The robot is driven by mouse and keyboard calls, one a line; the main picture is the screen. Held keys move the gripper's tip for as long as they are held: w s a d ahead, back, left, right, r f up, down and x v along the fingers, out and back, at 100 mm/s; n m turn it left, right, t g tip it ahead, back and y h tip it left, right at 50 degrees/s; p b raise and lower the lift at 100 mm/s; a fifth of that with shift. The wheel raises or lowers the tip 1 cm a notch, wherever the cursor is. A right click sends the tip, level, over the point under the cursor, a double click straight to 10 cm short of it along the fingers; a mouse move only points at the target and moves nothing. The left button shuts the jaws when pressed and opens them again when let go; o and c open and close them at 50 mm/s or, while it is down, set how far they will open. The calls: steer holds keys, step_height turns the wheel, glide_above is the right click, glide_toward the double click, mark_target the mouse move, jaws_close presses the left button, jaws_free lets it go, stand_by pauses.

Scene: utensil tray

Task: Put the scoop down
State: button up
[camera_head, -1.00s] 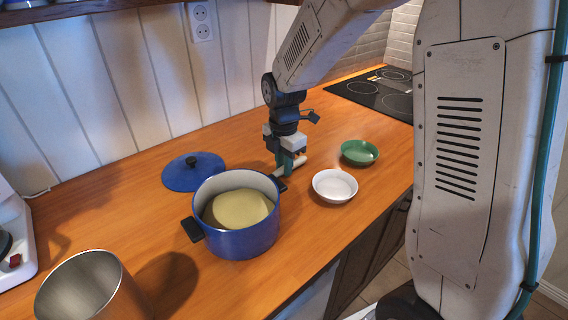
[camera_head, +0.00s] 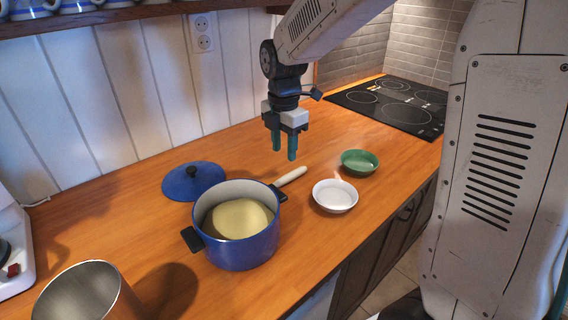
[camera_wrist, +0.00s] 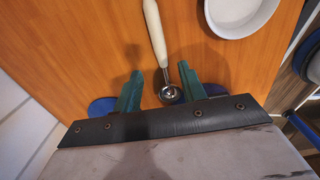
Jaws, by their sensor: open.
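The scoop has a cream handle (camera_head: 291,176) that shows on the wooden counter behind the blue pot (camera_head: 240,248). In the head view the pot hides its other end. The wrist view shows the scoop (camera_wrist: 156,32) lying on the wood, with its small metal bowl (camera_wrist: 171,95) toward my gripper. My gripper (camera_head: 284,152) is open and empty above the counter, with its green fingers pointing down. The fingers (camera_wrist: 160,72) appear on either side of the scoop in the wrist view, apart from it.
The pot holds something pale yellow. A blue lid (camera_head: 193,182) lies behind it on the left. A white bowl (camera_head: 335,196) and a green bowl (camera_head: 360,162) stand to the right. A metal container (camera_head: 85,295) is at front left. A black cooktop (camera_head: 390,106) is at the back right.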

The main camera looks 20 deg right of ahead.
steer(key=s+d+r+m, duration=0.1)
steer(key=s+r+m, duration=0.3)
steer(key=s+m, duration=0.3)
steer(key=s+r+m, duration=0.4)
steer(key=s+r, duration=0.1)
steer(key=s, duration=0.4)
steer(key=s+d+f+m+t, duration=0.1)
steer(key=s+f+m, duration=0.1)
steer(key=s+m, duration=0.8)
steer(key=shift+s+f+m, duration=0.15)
steer(key=shift+s+m, duration=0.15)
steer(key=shift+s, duration=0.85)
steer(key=shift+c, duration=0.5)
